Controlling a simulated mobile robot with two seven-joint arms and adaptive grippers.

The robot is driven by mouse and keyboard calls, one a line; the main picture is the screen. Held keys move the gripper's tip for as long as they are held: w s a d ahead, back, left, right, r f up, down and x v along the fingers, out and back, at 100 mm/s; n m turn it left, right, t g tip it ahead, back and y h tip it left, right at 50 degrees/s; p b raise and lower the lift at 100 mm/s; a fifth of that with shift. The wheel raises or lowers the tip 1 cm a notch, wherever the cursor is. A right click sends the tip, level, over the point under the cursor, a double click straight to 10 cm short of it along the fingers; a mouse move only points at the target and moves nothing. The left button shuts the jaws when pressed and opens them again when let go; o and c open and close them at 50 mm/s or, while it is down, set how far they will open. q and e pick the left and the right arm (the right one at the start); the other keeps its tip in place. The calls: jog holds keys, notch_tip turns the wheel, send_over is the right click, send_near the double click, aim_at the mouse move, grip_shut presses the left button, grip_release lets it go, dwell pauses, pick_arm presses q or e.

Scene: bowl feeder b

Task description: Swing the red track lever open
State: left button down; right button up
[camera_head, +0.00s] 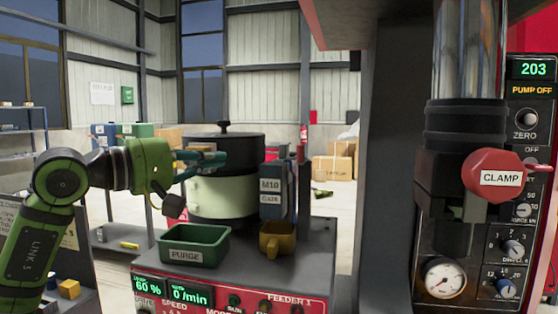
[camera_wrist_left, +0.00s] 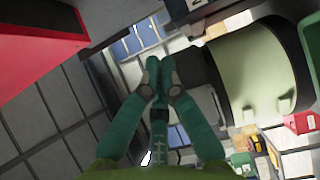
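The bowl feeder has a pale green bowl (camera_head: 222,197) under a black lid (camera_head: 235,146). A grey block labelled M10 (camera_head: 270,186) stands at its right. A small red piece (camera_head: 300,153) shows above the dark post behind this block; I cannot tell for sure that it is the track lever. My left gripper (camera_head: 218,158) is in front of the bowl, near the lid's edge. In the left wrist view its teal fingertips (camera_wrist_left: 160,68) meet with nothing seen between them, and the pale bowl (camera_wrist_left: 258,75) is to their right. My right gripper is not in view.
A green PURGE tray (camera_head: 194,246) and a yellow cup (camera_head: 277,241) stand on the feeder's top in front of the bowl. A grey column (camera_head: 372,160) rises at the right. Beyond it is a red CLAMP handle (camera_head: 498,178) before a control panel.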

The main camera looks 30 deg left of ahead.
aim_at(279, 165)
pick_arm(q)
jog(key=d+p+x, duration=0.1)
jog(key=p+x, duration=0.1)
jog(key=x, duration=0.2)
jog(key=p+x, duration=0.2)
jog(key=x, duration=0.2)
jog(key=s+d+p+x, duration=0.1)
jog(key=p+x, duration=0.2)
jog(key=x, duration=0.1)
jog(key=shift+w+d, duration=0.3)
jog(key=shift+d, duration=0.15)
jog(key=shift+w+d, duration=0.1)
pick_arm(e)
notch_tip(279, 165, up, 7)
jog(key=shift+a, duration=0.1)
